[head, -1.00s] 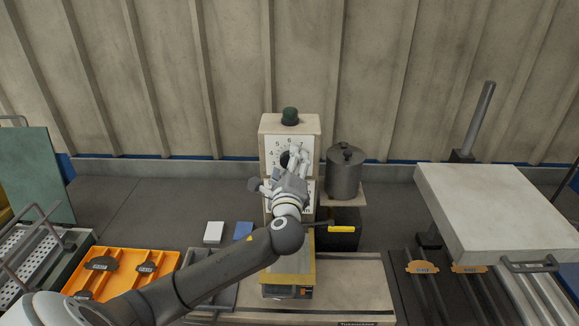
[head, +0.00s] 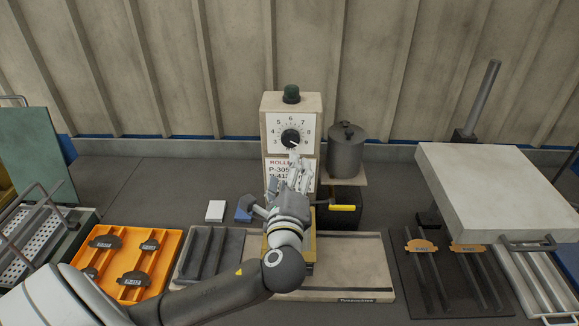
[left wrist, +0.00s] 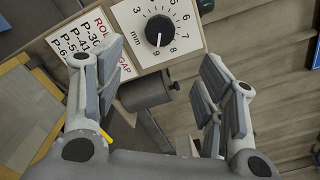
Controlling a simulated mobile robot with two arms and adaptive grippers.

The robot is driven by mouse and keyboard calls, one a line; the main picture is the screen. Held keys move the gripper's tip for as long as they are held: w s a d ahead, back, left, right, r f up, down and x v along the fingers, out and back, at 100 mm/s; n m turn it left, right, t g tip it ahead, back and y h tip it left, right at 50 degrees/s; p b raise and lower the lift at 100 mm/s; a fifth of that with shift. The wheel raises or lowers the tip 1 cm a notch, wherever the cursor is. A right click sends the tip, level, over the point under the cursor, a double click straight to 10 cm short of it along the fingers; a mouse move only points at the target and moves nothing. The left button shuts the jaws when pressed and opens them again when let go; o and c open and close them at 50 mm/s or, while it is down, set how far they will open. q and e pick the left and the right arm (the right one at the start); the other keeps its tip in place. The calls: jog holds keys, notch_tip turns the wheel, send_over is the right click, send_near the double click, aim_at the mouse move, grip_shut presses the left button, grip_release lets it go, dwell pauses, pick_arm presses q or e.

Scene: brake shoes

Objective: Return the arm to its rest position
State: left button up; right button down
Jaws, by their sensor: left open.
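My left arm comes in from the left in the head view. Its left gripper (head: 286,180) is in front of the machine's post, just below the dial. The left wrist view shows its two fingers (left wrist: 160,95) spread apart with nothing between them. The black dial knob (head: 291,138) is on a white numbered face on the post and is free of the gripper. The knob also shows in the left wrist view (left wrist: 160,30), beyond the fingers, with its white mark near 9. The gripper hides part of the label below the dial. My right gripper is not in view.
An orange tray (head: 175,243) with several brake shoes lies at left. A dark pot (head: 346,150) stands right of the post. A pale slab (head: 490,190) stands at right.

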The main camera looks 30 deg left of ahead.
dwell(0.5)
